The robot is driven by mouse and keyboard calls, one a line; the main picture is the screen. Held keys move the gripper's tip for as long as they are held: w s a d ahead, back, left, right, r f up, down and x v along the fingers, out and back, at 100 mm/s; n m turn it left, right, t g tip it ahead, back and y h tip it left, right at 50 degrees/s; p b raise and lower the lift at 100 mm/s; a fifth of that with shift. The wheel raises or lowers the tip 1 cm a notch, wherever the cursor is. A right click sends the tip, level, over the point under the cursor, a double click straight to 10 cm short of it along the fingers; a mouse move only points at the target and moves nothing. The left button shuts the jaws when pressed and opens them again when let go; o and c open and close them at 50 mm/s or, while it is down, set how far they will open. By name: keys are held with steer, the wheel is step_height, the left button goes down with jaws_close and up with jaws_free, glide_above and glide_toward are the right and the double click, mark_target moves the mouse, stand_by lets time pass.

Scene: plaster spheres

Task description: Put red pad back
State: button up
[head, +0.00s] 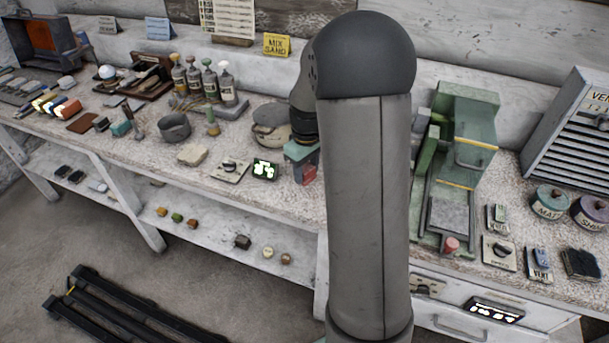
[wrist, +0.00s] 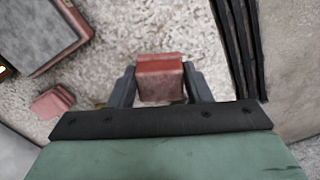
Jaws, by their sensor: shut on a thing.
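My gripper (wrist: 158,76) is shut on a small red block, the red pad (wrist: 160,88), with one dark finger against each side in the wrist view. In the head view my gripper (head: 301,157) is over the bench, just left of my arm, and the red pad (head: 309,175) shows low at its fingers. Whether the pad touches the bench is unclear. A second, pinker red piece (wrist: 52,102) lies on the speckled top in the wrist view, left of the held pad. My arm hides much of the bench middle in the head view.
A grey slab with a red edge (wrist: 45,35) is at upper left in the wrist view; dark ribs (wrist: 239,45) stand at right. In the head view, a lit display (head: 265,169), a round lidded pot (head: 271,125) and a green machine (head: 462,150) flank my arm.

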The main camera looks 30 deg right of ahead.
mark_target(304, 188)
steer(key=shift+w+f, duration=0.65)
steer(key=shift+f, duration=1.6)
steer(key=shift+f, duration=0.1)
steer(key=shift+f, duration=0.15)
steer(key=o, duration=0.9)
